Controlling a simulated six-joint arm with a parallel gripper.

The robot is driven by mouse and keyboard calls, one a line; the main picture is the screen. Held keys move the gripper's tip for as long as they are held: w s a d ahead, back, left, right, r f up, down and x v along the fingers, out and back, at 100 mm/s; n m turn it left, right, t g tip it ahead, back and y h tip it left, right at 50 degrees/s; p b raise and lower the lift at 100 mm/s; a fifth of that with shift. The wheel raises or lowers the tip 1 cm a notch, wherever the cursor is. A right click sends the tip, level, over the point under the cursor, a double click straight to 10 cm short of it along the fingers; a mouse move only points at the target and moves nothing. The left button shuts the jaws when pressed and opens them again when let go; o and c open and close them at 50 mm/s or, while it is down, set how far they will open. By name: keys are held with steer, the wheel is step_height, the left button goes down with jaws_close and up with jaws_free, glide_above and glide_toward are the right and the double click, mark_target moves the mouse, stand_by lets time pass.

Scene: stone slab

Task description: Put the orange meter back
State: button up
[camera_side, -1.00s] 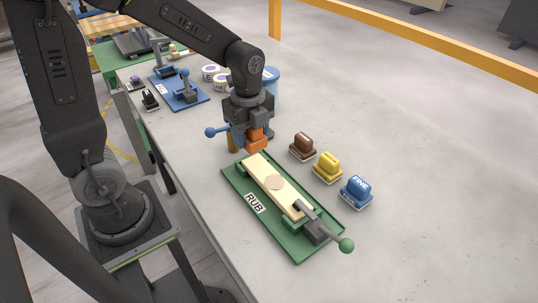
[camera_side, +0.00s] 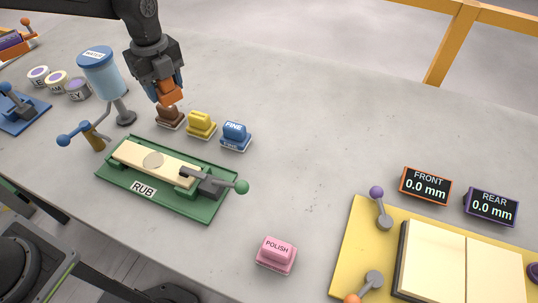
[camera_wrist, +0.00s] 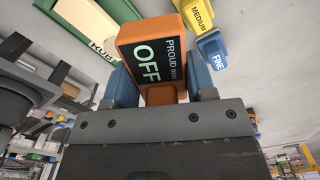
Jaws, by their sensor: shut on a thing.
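The orange meter (camera_wrist: 160,52) shows a dark face reading "PROUD mm OFF" in the wrist view. In the side view the meter (camera_side: 171,97) hangs below my gripper (camera_side: 168,85). My gripper's blue fingers (camera_wrist: 162,88) are shut on it, one on each side. In the side view I hold it up over the brown block (camera_side: 170,118), behind the green RUB fixture (camera_side: 196,213). It overlaps the brown block's top in the picture; I cannot tell the exact gap. The fixture holds a pale wooden strip (camera_side: 128,153) with a round disc, clamped by a green-knobbed lever.
Yellow (camera_side: 200,125) and blue FINE (camera_side: 235,136) blocks stand right of the brown one. A blue WATER container (camera_side: 99,72) stands left of my gripper. A pink POLISH block (camera_side: 276,254), FRONT (camera_side: 425,186) and REAR (camera_side: 491,206) displays and a yellow board (camera_side: 350,243) lie right. The slab behind is clear.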

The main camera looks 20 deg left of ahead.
steer(key=w+d+f+m, duration=0.1)
steer(key=d, duration=0.3)
steer(key=w+d+f+m, duration=0.1)
steer(key=w+d, duration=0.1)
steer(key=d, duration=0.3)
steer(key=w+d+f+m, duration=0.1)
steer(key=w+d, duration=0.1)
steer(key=d, duration=0.2)
steer(key=shift+w+d+f+m, duration=0.15)
steer(key=shift+d+f+m, duration=0.05)
steer(key=shift+m, duration=0.2)
glide_above(283, 159)
step_height(283, 159, down, 7)
steer(key=shift+a+f, duration=0.1)
steer(key=shift+f, duration=2.05)
steer(key=shift+f, duration=0.1)
steer(key=o, duration=1.1)
steer(key=shift+c, duration=0.2)
step_height(283, 159, up, 12)
